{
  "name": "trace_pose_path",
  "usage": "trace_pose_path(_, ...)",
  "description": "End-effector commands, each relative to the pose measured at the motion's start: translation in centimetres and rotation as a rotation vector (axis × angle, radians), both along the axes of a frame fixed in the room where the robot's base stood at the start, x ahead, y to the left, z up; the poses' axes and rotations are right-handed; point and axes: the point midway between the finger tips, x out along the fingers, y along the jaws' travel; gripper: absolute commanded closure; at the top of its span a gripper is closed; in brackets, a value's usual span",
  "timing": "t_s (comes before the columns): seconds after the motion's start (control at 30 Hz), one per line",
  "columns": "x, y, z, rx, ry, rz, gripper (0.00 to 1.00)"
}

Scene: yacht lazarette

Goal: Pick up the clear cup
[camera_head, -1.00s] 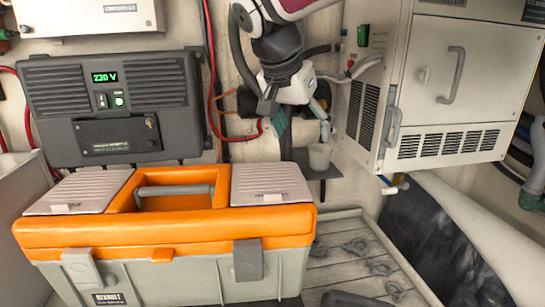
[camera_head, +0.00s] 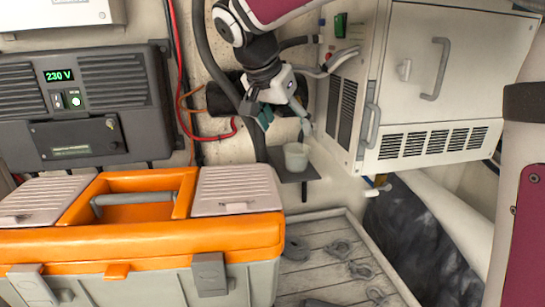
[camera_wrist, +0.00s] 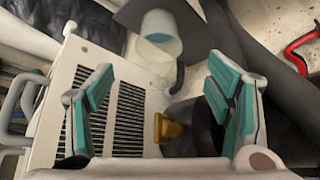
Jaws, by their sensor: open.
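The clear cup (camera_head: 296,157) stands upright on a small dark shelf (camera_head: 312,173) on the back wall and looks pale and translucent. In the wrist view the cup (camera_wrist: 160,38) is at the top centre, beyond the fingertips, with a bluish patch at its near end. My gripper (camera_head: 286,121) is just above the cup in the head view, its teal-padded fingers spread. In the wrist view my gripper (camera_wrist: 158,88) is open, with nothing held between the fingers.
The louvred white cabinet (camera_head: 440,85) stands close to the right of the shelf. A large orange and grey toolbox (camera_head: 150,240) fills the lower left. Dark hoses and red cables run along the wall behind. A slatted floor (camera_head: 325,265) lies below.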

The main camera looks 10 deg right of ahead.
Motion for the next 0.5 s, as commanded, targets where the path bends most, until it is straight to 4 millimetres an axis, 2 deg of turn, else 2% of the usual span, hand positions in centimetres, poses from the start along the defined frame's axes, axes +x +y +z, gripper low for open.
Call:
trace_pose_path(0.2, 1.4, -1.6, -3.5, -0.001, 0.004, -0.002, 0.27)
trace_pose_path(0.5, 2.3, -2.5, -5.5, 0.0, 0.003, -0.001, 0.27)
